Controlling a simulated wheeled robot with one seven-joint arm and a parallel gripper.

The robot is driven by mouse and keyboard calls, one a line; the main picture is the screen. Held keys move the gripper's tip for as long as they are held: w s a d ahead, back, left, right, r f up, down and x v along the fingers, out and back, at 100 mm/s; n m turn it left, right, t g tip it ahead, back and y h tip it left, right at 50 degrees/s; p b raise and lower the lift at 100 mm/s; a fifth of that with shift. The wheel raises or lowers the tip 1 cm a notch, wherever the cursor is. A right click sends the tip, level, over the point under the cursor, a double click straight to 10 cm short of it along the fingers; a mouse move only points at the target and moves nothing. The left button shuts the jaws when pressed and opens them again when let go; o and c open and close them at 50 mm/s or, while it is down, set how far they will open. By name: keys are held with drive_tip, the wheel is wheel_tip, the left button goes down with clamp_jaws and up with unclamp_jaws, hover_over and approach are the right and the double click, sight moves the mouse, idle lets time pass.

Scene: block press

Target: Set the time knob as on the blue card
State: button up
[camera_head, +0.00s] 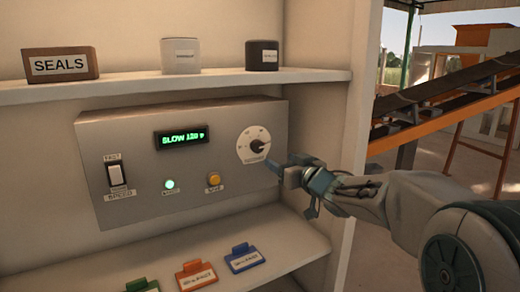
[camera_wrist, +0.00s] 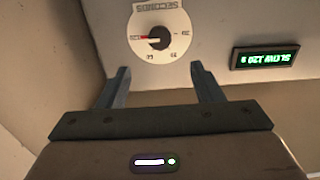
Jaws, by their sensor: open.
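The time knob (camera_head: 257,145) is a dark knob on a round white dial marked in seconds, at the panel's right. In the wrist view the knob (camera_wrist: 159,38) appears upside down, its red pointer at the 120 mark. The display (camera_head: 181,137) reads SLOW 120 s. The blue card (camera_head: 244,259) stands on the lower shelf at the right of the cards; its small print is too blurred to read surely. My gripper (camera_head: 283,170) is open and empty, just right of and below the dial. In the wrist view its fingers (camera_wrist: 159,75) are apart, short of the knob.
The panel also has a speed switch (camera_head: 117,175), a green lamp (camera_head: 169,184) and a yellow button (camera_head: 214,179). An orange card (camera_head: 196,275) and a green card (camera_head: 142,286) stand left of the blue one. A seals box (camera_head: 61,65) and two jars sit on the upper shelf.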

sight(259, 148)
drive_tip(key=p+x, duration=0.3)
drive_tip(key=x, duration=0.9)
drive_tip(key=shift+w+a, duration=0.25)
drive_tip(key=c, duration=1)
